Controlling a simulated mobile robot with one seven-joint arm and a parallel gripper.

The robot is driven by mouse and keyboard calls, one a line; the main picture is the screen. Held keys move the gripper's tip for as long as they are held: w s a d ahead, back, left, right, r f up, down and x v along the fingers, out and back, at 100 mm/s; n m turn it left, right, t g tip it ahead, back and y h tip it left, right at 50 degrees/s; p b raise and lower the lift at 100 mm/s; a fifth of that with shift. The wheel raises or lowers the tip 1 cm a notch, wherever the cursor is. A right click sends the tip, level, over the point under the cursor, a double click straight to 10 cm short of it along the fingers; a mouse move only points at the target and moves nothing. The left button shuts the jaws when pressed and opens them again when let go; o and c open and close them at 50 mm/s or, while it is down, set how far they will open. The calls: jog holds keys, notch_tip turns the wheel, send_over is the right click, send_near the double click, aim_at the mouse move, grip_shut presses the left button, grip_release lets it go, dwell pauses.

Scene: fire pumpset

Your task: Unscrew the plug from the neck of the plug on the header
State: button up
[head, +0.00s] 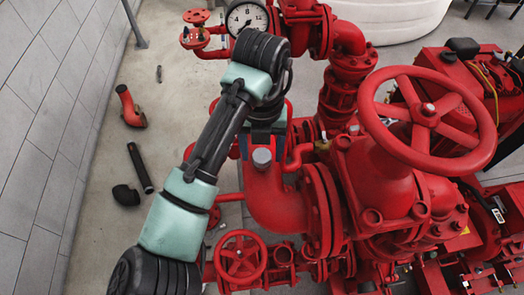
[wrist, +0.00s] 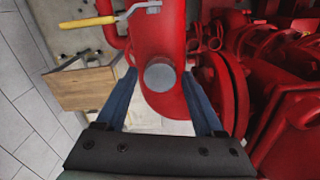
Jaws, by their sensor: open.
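The plug (head: 262,157) is a grey round cap on the top of a red header elbow (head: 275,198), in the middle of the head view. It also shows in the wrist view (wrist: 160,76) as a grey disc. My gripper (head: 264,138) is open, with its blue fingers close to the plug. In the wrist view the fingers of my gripper (wrist: 159,80) lie left and right of the plug, with a gap on both sides. I cannot tell how far their tips are from it in depth. The neck below the plug is mostly hidden.
A large red handwheel (head: 428,112) stands to the right and a pressure gauge (head: 247,18) at the top. A smaller handwheel (head: 241,256) is low in front. Loose black pipe (head: 140,168) lies on the floor at left. The wrist view shows a wooden board (wrist: 88,88) and a yellow-handled tool (wrist: 88,22).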

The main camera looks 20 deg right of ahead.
jog(key=m, duration=0.3)
jog(key=shift+b, duration=0.4)
grip_shut()
jog(key=n+p, duration=0.2)
jog(key=n, duration=0.1)
jog(key=shift+r, duration=0.15)
jog(key=shift+f+n, duration=0.2)
jog(key=shift+n, duration=0.7)
jog(key=shift+r+p, duration=0.1)
jog(key=shift+p, duration=0.2)
jog(key=n+p, duration=0.1)
jog(key=n, duration=0.1)
jog(key=shift+r+n+p, duration=0.1)
jog(key=shift+n+p, duration=0.2)
jog(key=shift+f+n+p, duration=0.2)
jog(key=shift+n+p, duration=0.1)
jog(key=shift+n, duration=0.6)
